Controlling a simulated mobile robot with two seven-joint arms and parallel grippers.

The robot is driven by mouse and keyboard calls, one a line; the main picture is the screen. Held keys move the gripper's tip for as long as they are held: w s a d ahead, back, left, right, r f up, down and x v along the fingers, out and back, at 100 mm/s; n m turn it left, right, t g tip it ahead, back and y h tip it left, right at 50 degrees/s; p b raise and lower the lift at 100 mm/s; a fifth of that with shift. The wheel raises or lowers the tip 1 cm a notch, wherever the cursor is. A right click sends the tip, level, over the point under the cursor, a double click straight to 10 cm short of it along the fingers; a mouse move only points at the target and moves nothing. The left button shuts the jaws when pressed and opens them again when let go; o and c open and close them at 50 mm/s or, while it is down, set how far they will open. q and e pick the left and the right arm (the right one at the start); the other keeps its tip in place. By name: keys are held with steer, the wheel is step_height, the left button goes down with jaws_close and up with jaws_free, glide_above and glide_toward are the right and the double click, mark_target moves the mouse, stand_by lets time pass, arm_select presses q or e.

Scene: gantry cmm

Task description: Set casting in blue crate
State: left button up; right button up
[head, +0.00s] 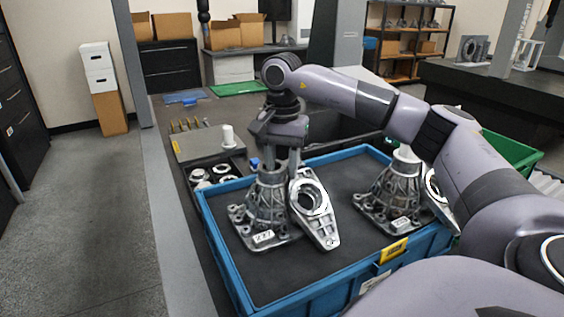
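A grey metal casting (270,205) with a cone-shaped body and a wide bolted flange stands upright in the left part of the blue crate (319,279). It bears a white label, and a ringed plate (328,226) leans at its right side. My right gripper (281,162) points down at the casting's top, with its fingers at the neck. The fingers hide the neck, so I cannot tell whether they grip it. A second, similar casting (388,195) stands in the crate's right part, partly hidden by my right arm. My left gripper is out of view.
The dark crate floor (345,180) is bare between and behind the castings. A grey tray (207,143) with a white cylinder (228,136) and several metal parts lie left of the crate. A green crate (507,150) is at the right, behind my arm.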

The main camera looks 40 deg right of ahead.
steer(key=shift+r, duration=0.1)
step_height(320, 180, up, 12)
steer(key=p, duration=0.2)
stand_by(0.3)
stand_by(0.6)
